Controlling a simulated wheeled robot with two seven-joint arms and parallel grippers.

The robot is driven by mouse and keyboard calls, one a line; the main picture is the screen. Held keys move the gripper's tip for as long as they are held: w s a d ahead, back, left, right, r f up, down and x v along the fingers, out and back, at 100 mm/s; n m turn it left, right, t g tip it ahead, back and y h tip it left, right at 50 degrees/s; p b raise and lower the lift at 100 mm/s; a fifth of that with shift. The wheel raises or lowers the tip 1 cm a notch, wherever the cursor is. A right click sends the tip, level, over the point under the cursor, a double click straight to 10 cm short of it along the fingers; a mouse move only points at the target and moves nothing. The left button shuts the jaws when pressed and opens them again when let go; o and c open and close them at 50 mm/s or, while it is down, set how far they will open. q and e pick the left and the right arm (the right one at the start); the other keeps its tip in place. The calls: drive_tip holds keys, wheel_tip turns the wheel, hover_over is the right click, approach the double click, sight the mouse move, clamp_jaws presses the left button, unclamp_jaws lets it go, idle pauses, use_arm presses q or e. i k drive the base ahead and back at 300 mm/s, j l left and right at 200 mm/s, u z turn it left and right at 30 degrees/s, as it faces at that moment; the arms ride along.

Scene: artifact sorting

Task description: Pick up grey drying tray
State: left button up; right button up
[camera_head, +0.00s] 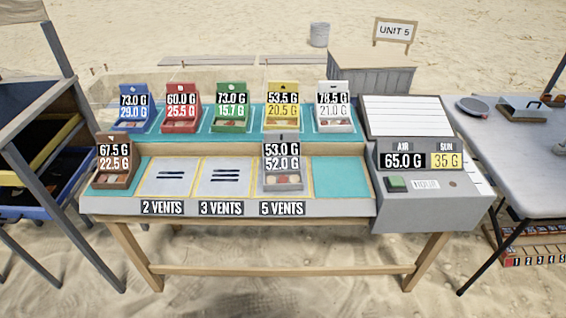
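A grey tray (282,184) with small reddish and pale pieces in it stands in the front row of the sorting bench, behind the "5 VENTS" label. Its upright back carries readings of 53.0 G and 52.0 G. A whitish tray (334,126) reading 78.5 G and 21.0 G stands at the right end of the back row. Neither of my grippers is in view, and nothing touches the grey tray.
Blue (133,124), red (181,125), green (231,125) and yellow (282,124) trays fill the back row; a brown tray (114,178) stands front left. A teal slot (341,178) right of the grey tray is empty. A scale console (425,208) and grey side table (525,150) stand right.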

sight(281, 150)
drive_tip(key=l+u, duration=0.2)
drive_tip(key=l, duration=0.35)
drive_tip(key=l+u, duration=0.2)
drive_tip(key=l, duration=0.35)
drive_tip(key=k+l+u, duration=0.2)
drive_tip(key=l, duration=0.3)
drive_tip(key=l+u, duration=0.2)
drive_tip(key=l, duration=0.35)
drive_tip(key=k, duration=0.05)
